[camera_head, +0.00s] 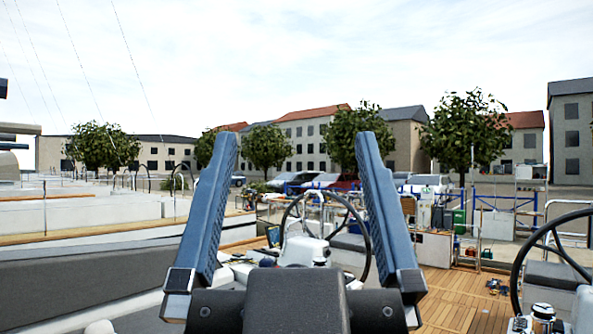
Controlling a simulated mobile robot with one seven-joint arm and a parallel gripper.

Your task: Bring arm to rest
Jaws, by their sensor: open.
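My gripper (298,140) fills the middle of the head view, close to the camera. Its two long blue-grey fingers point up and stand wide apart, leaning slightly inward. Nothing is held between them; the far buildings and a steering wheel show through the gap. Its dark body is at the bottom edge. The rest of my arm is hidden below or behind it.
A steering wheel (364,262) on a white pedestal (304,251) stands beyond my gripper. Another wheel (518,285) is at the right edge. Wooden deck (450,300) lies between, with small dark items on it. A grey cockpit side (80,280) runs along the left.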

